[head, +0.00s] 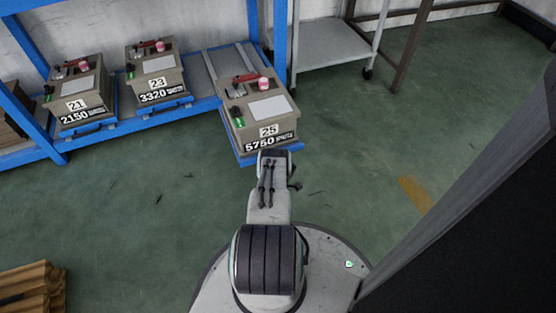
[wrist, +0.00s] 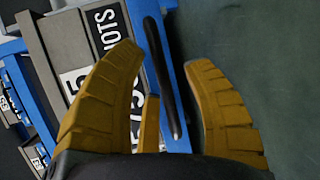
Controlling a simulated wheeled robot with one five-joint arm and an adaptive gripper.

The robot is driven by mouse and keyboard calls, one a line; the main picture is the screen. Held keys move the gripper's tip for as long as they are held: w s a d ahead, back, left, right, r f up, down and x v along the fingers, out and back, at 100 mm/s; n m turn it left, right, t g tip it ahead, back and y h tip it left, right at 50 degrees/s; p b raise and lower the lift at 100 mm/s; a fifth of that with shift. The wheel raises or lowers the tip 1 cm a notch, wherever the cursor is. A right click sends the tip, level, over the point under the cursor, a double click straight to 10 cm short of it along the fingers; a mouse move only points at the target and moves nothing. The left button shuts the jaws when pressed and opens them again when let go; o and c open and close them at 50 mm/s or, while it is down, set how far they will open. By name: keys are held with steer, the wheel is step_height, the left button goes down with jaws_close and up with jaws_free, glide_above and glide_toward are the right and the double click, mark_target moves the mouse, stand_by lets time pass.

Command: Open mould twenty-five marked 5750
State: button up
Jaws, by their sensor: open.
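Mould 25 (head: 258,115) is a grey-beige block with plates reading 25 and 5750. It sits on a blue tray (head: 288,148) that sticks out in front of the rack, farther than its neighbours. A pink item, a red-handled part and a green item lie on its top. In the wrist view, the mould's side (wrist: 60,38) with part of its label shows at left, turned sideways. A black bar handle (wrist: 158,60) is on the tray's front. My gripper (wrist: 163,55) is open, its yellow fingers on either side of the handle; contact cannot be told. In the head view my arm hides the fingers.
Mould 21 marked 2150 (head: 87,88) and mould 23 marked 3320 (head: 160,72) stand on the blue rack (head: 205,104) to the left. A grey trolley (head: 330,45) is behind right. Wooden pieces (head: 30,290) lie lower left. Green floor is free around my base.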

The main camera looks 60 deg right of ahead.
steer(key=shift+r, duration=5)
